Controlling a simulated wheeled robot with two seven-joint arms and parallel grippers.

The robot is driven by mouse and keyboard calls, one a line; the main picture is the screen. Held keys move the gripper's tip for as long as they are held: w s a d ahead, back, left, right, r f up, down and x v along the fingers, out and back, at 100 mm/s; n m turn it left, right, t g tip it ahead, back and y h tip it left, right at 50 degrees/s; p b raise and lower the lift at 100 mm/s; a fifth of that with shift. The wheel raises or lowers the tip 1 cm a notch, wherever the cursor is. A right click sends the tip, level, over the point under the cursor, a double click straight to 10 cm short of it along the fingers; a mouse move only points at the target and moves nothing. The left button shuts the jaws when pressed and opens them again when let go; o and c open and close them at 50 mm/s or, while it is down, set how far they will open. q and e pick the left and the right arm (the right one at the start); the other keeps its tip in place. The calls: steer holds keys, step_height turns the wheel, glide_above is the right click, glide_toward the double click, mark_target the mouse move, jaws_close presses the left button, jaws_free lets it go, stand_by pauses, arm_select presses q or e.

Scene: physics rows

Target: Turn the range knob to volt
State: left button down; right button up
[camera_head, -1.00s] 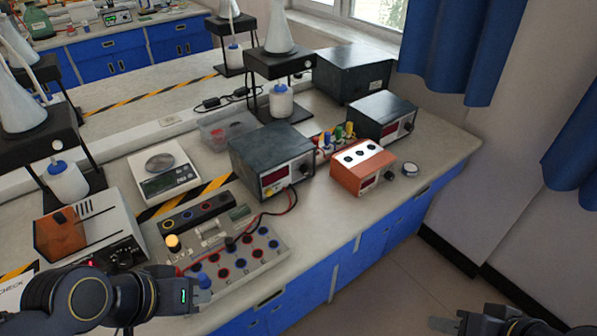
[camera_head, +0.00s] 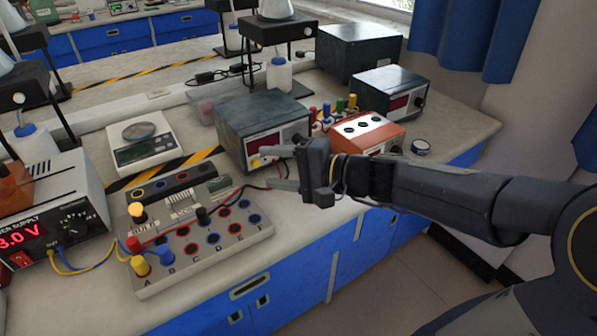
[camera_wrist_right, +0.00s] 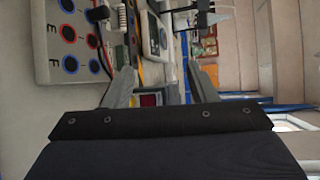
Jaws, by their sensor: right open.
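No knob in view can be read as marked volt, so I cannot tell which is the range knob. The orange meter box (camera_head: 368,130) stands right of centre, its front partly hidden behind my right gripper. The back-right dark meter (camera_head: 390,90) has a red display and a dark knob (camera_head: 420,102). My right gripper (camera_head: 271,168) is open and empty, its fingers pointing left in front of the nearer dark meter (camera_head: 262,112). In the right wrist view, a red display (camera_wrist_right: 150,99) shows between the fingers of the right gripper (camera_wrist_right: 165,85). My left gripper is not in view.
A grey terminal board (camera_head: 240,232) with several sockets and cables lies in front. A power supply (camera_head: 75,200) reading 3.0 V stands at the left, with its own knob. A scale (camera_head: 142,145) stands behind the board. The bench's front edge is close below my right arm.

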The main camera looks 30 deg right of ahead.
steer(key=w+d+f+m+t+h+b, duration=0.4)
steer(key=w+d+f+m, duration=0.25)
steer(key=d+f, duration=0.2)
steer(key=m+t+h+b, duration=0.2)
steer(key=m+h+b, duration=0.1)
steer(key=m+h, duration=0.15)
glide_toward(299, 140)
steer(key=shift+w+d+f+y, duration=0.15)
steer(key=shift+w+f+y, duration=0.2)
steer(key=shift+w+f, duration=0.15)
steer(key=shift+m, duration=0.5)
steer(key=w, duration=0.8)
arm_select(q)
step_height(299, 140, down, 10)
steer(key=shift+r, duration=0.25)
arm_select(e)
steer(key=c, duration=1)
